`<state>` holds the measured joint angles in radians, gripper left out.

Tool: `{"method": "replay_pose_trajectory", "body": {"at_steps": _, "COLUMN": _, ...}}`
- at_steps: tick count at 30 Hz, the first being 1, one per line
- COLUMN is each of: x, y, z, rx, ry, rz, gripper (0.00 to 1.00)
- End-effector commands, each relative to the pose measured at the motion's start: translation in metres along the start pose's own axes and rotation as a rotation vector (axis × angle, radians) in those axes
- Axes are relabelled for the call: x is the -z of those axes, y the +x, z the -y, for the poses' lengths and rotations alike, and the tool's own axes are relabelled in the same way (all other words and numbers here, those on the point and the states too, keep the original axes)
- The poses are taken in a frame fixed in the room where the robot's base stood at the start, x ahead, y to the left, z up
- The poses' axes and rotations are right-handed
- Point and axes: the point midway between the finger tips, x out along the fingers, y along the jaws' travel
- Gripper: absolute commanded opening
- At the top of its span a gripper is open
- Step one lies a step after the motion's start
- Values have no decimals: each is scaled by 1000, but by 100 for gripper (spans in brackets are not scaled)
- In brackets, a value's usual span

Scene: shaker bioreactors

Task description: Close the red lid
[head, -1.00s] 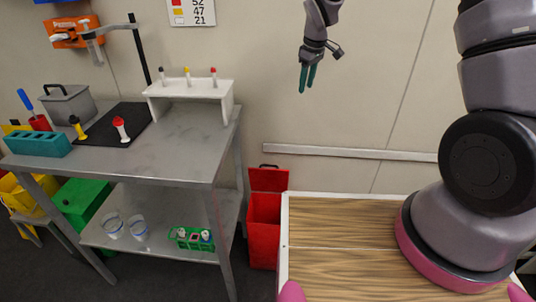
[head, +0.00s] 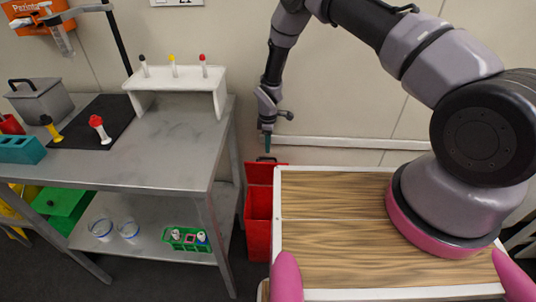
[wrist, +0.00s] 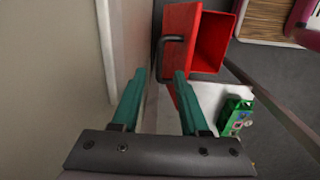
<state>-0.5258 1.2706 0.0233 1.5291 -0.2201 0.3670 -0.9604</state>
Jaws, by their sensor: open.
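The red lid (head: 259,174) stands open and upright at the back of the red bin (head: 258,222), beside the wall. My gripper (head: 267,145) is just above the handle in the head view, fingers pointing down. In the wrist view my gripper (wrist: 157,82) is open, with nothing between its fingers. I cannot tell whether it touches anything.
A grey metal table (head: 165,145) with a white tube rack (head: 180,92) stands left of the bin. Its lower shelf holds a green rack (head: 186,240) and clear cups. A wood-topped surface (head: 330,235) is right of the bin. The wall rail (head: 340,142) runs close behind.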

Motion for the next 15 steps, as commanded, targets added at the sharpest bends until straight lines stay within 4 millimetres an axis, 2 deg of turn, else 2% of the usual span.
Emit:
{"method": "replay_pose_trajectory", "body": {"at_steps": 1, "x": -1, "y": 12, "z": 1, "rx": 2, "ry": 0, "rz": 2, "gripper": 44}}
{"method": "replay_pose_trajectory", "body": {"at_steps": 6, "x": -1, "y": 41, "z": 1, "rx": 2, "ry": 1, "rz": 2, "gripper": 44}}
{"method": "replay_pose_trajectory", "body": {"at_steps": 10, "x": -1, "y": 55, "z": 0, "rx": 1, "ry": 1, "rz": 1, "gripper": 44}}
{"method": "replay_pose_trajectory", "body": {"at_steps": 15, "x": 0, "y": 63, "z": 0, "rx": 0, "ry": 1, "rz": 0, "gripper": 44}}
